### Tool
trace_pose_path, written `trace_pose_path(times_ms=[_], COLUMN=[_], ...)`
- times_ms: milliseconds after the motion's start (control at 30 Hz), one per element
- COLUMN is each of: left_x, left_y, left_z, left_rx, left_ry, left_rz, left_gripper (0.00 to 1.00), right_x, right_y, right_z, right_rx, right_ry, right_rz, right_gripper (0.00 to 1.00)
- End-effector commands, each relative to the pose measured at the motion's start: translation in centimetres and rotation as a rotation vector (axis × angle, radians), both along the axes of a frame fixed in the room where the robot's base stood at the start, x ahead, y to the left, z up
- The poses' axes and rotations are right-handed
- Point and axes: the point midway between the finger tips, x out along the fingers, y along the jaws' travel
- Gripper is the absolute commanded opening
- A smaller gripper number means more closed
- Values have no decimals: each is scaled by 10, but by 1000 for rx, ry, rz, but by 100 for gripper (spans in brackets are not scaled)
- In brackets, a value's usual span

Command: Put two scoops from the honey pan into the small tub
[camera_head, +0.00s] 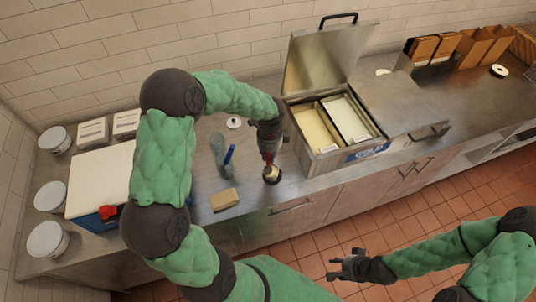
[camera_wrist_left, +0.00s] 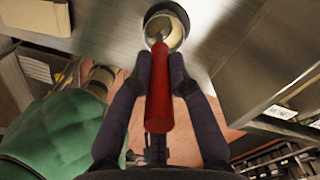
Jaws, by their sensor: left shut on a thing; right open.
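My left gripper (camera_head: 268,158) is shut on a red handle (camera_wrist_left: 158,95), which points down into the small tub (camera_head: 271,175). The tub stands near the counter's front edge, with a dark rim and pale contents, also in the left wrist view (camera_wrist_left: 170,25). The tool's far end is at or inside the tub's mouth; whether it bears a load is unclear. A steel cold well with its lid up holds a yellowish pan (camera_head: 316,127) and a whiter pan (camera_head: 347,118); their labels are too small to read. My right gripper (camera_head: 345,265) is open and empty above the floor.
A blue-handled tool (camera_head: 229,155), a white round lid (camera_head: 234,123) and a tan block (camera_head: 224,199) lie left of the tub. White-lidded tubs (camera_head: 47,240) and a white-topped box (camera_head: 98,180) fill the left. Paper bags (camera_head: 460,47) stand far right.

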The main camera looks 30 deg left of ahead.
Motion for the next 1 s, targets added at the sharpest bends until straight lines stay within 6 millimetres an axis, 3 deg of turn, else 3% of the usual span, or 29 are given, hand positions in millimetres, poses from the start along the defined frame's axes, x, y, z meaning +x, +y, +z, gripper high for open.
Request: trace_pose_path(times_ms=[533, 1000], left_x=[3, 3], left_y=[-7, -6], left_z=[2, 29], left_rx=[0, 0], left_ry=[-1, -2], left_rz=[1, 0], left_gripper=[0, 0], right_x=[0, 0], right_y=[0, 0], right_z=[1, 23], right_rx=[0, 0], right_ry=[0, 0], right_rz=[0, 0], right_gripper=[44, 44])
